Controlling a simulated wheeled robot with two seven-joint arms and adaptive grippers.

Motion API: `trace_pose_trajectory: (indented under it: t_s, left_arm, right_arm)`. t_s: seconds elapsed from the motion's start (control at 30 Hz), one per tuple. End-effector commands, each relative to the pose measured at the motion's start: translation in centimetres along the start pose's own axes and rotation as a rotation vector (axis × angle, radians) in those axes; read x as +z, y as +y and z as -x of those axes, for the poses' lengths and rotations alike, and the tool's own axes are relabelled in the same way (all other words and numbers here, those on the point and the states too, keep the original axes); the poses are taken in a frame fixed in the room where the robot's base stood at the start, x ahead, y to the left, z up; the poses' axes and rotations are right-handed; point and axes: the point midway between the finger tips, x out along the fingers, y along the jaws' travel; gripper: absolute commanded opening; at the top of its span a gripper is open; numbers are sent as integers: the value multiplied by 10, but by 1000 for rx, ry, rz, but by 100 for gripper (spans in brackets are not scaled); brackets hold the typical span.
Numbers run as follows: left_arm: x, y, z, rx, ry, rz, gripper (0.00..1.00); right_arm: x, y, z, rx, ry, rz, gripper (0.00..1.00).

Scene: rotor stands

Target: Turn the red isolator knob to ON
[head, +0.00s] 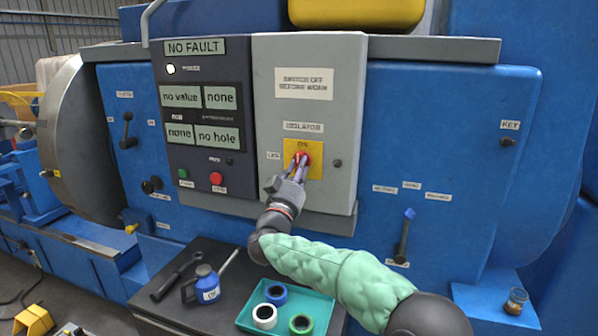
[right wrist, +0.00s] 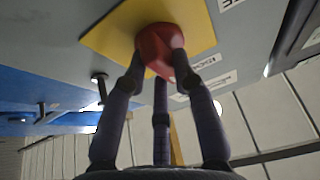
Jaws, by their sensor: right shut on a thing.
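The red isolator knob (head: 303,159) sits on a yellow square plate (head: 316,171) on the grey cabinet door, under the ISOLATOR label. ON is printed at the top of the plate. My right gripper (head: 298,166) is at the knob, its fingers closed on it. In the right wrist view the red knob (right wrist: 160,48) is held between the fingertips of my right gripper (right wrist: 160,60), in front of the yellow plate (right wrist: 110,38). The fingers partly hide the knob, so its exact pointing direction cannot be told. My left gripper is not in view.
A dark display panel (head: 240,170) with a red button stands left of the grey door (head: 340,80). A lever (head: 403,238) with a blue tip is at right.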

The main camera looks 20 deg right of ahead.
Motion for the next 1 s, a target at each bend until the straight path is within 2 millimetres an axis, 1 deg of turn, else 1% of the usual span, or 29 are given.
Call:
trace_pose_trajectory:
  t_s: [0.03, 0.33, 0.37, 0.4, 0.43, 0.8, 0.87, 1.0]
  left_arm:
    - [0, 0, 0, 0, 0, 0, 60]
    - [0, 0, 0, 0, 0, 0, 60]
    - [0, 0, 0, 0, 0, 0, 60]
    - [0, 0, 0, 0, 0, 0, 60]
    - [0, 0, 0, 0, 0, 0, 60]
    - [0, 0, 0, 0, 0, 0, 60]
    - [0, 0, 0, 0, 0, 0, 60]
    - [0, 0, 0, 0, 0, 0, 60]
  right_arm:
    - [3, -1, 1, -2, -5, -3, 0]
    - [3, -1, 1, -1, -5, -4, 0]
    - [3, -1, 1, -1, -5, -4, 33]
    - [3, -1, 1, -1, -5, -4, 44]
    - [2, -1, 1, -1, -5, -3, 52]
    - [0, 0, 2, 0, -2, -3, 52]
    - [0, -1, 6, -1, -1, -3, 52]
    - [0, -1, 24, -2, -2, -3, 52]
